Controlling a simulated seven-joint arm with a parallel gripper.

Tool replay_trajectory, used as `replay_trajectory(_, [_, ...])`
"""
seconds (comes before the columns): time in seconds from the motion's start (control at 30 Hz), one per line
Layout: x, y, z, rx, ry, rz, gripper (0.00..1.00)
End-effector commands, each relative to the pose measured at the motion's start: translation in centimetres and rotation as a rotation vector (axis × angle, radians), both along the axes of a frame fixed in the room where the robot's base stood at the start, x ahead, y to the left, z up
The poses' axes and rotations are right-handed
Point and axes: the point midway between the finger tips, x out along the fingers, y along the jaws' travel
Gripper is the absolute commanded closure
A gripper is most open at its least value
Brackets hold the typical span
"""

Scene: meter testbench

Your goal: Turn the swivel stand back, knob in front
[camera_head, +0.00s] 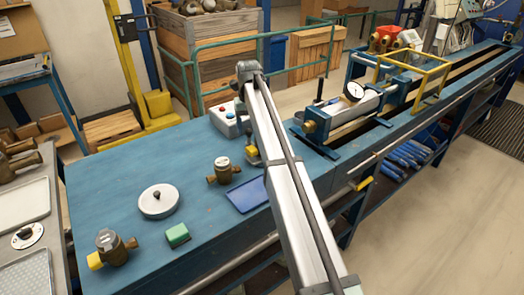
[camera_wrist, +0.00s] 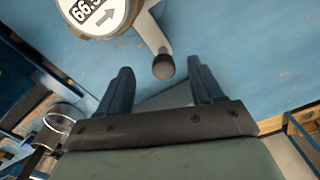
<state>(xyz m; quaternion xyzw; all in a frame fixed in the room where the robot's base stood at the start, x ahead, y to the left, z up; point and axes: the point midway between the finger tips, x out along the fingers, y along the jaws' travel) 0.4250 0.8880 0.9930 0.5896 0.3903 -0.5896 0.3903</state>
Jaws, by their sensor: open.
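The swivel stand shows in the wrist view as a light bar (camera_wrist: 151,33) running out from under a round meter face (camera_wrist: 100,14) with a number and an arrow. A dark round knob (camera_wrist: 163,67) sits at the bar's end. My gripper (camera_wrist: 160,68) is open, with one dark finger on each side of the knob. I see no clear contact between fingers and knob. The meter is cut off by the top edge of the view. In the head view my arm hides the gripper and most of the stand's area.
The clamping rig (camera_head: 345,110) is to the right.

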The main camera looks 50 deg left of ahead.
Motion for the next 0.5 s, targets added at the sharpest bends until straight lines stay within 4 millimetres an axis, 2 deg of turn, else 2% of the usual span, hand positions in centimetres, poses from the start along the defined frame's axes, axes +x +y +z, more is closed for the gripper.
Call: replay_trajectory(0.5, [1.4, -0.2, 0.0, 0.000, 0.000, 0.000, 0.34])
